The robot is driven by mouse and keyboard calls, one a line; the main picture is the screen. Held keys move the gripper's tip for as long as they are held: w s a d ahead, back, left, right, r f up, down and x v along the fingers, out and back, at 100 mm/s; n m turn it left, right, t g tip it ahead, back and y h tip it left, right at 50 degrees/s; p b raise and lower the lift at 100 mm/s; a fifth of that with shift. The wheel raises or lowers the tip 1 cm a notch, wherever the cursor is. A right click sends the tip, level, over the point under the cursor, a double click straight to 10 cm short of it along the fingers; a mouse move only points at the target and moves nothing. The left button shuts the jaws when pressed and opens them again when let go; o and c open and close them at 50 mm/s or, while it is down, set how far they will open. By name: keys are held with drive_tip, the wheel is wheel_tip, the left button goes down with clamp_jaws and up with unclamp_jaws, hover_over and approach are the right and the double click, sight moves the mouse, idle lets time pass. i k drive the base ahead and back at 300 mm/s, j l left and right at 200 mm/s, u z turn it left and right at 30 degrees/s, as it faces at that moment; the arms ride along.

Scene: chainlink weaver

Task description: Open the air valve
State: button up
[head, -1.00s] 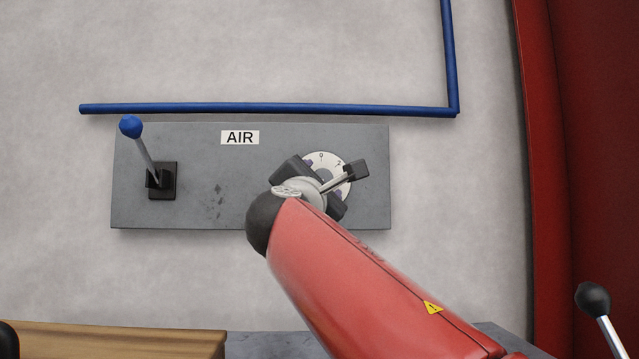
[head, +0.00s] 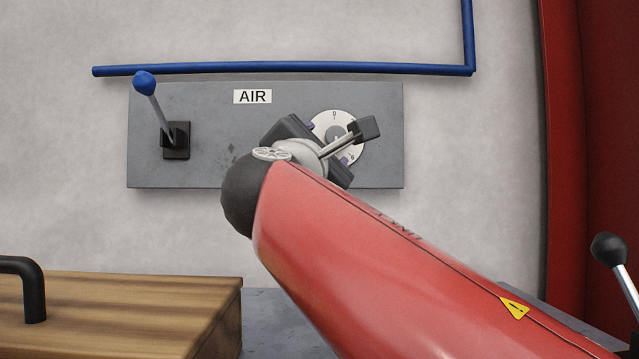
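The grey panel labelled AIR (head: 222,103) is on the wall. At its left, a lever (head: 160,112) with a blue knob rises from a black base and leans up to the left. At its right is a round white dial (head: 353,150) with small marks and a grey centre. My gripper (head: 327,143) is in front of the dial. Its dark fingers with purple pads are apart, one up-left and one down-right, with dial face visible between them. I see nothing held. My wrist hides the dial's lower left; contact with it cannot be told.
A blue pipe (head: 280,68) runs above the panel and turns up at the right. A wooden block or top (head: 120,310) with a black handle (head: 33,290) is at lower left. A red frame (head: 560,150) and a black-knobbed lever (head: 609,249) are at right.

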sight(145, 83)
drive_tip(key=k+j, duration=0.2)
drive_tip(key=k, duration=0.3)
drive_tip(key=k+j, duration=0.2)
drive_tip(key=k, duration=0.25)
drive_tip(key=k+j, duration=0.2)
drive_tip(key=k, duration=0.3)
